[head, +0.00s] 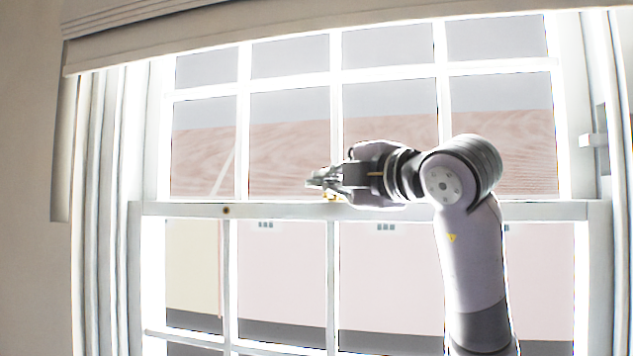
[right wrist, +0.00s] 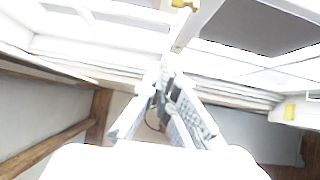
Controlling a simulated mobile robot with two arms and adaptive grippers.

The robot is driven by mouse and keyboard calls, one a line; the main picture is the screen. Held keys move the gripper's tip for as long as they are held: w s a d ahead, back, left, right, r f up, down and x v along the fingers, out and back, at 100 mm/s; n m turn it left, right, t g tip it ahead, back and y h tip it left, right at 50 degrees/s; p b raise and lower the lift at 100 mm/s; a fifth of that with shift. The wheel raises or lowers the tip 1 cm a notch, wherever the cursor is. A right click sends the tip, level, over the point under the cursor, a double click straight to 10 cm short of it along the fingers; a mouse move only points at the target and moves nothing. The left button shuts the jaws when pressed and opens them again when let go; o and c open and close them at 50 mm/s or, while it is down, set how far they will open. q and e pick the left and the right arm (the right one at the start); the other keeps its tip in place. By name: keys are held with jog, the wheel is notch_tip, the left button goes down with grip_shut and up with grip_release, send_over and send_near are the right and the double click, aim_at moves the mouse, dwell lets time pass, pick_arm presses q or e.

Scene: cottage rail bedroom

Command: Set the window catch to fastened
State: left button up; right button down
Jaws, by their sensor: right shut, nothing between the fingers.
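The sash window (head: 365,210) fills most of the head view, with its pale meeting rail running across the middle. A small brass-coloured piece, which looks like the window catch (head: 329,196), sits on this rail, partly hidden by my right gripper. My right gripper (head: 313,182) is shut and empty, just above and in front of the catch, pointing left. Whether it touches the catch cannot be told. In the right wrist view the closed fingers (right wrist: 163,82) show, and a brass-yellow part (right wrist: 184,4) is at the top edge. The catch's setting is not clear. My left gripper is not in view.
A small dark round spot (head: 226,210) is on the rail to the left. A pale blind (head: 200,35) hangs across the top. Pale frame sides (head: 105,200) bound the window.

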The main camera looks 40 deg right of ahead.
jog(key=shift+d, duration=0.2)
jog(key=shift+w, duration=0.1)
